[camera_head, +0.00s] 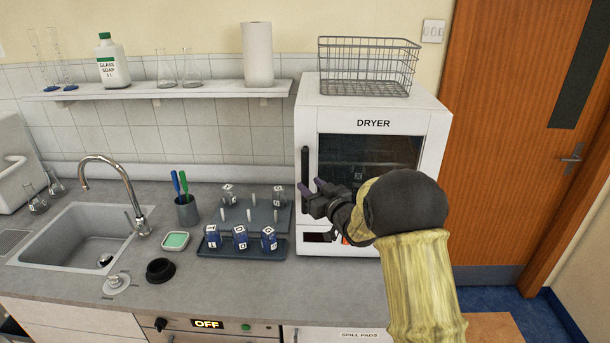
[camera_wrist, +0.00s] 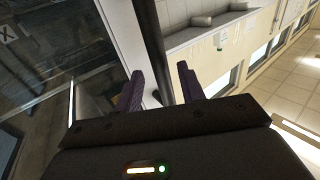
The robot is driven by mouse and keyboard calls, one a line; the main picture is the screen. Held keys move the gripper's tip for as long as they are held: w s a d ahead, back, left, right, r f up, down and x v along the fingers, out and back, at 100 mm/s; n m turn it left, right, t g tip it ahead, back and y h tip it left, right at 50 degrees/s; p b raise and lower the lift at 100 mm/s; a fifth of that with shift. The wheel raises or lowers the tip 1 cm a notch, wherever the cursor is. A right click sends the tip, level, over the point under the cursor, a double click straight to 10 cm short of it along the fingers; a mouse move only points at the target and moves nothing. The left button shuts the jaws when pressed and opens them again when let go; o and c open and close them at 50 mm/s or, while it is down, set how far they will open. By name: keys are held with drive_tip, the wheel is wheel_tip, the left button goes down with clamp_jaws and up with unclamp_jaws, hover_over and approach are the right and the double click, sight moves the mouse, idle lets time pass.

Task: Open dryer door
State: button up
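The white dryer (camera_head: 373,108) stands on the right end of the counter. Its dark-windowed door looks closed in the head view. The door's black vertical handle (camera_head: 305,165) is on the left side of its front. My gripper (camera_head: 313,194) is at the lower part of the handle. In the wrist view, the handle (camera_wrist: 152,45) runs down between the two fingertips of my gripper (camera_wrist: 160,78). The fingers are apart, with space showing beside the bar. The handle's lower end is hidden in the head view by the gripper.
A wire basket (camera_head: 368,68) sits on top of the dryer. Left of the dryer, a tray (camera_head: 270,254) and a rack (camera_head: 237,215) hold small labelled vials on the counter. A sink (camera_head: 75,240) is farther left. A wooden door (camera_head: 510,130) is to the right.

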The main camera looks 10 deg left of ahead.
sight(307, 183)
drive_tip(key=shift+p+x, duration=0.65)
drive_tip(key=shift+x, duration=1.25)
clamp_jaws()
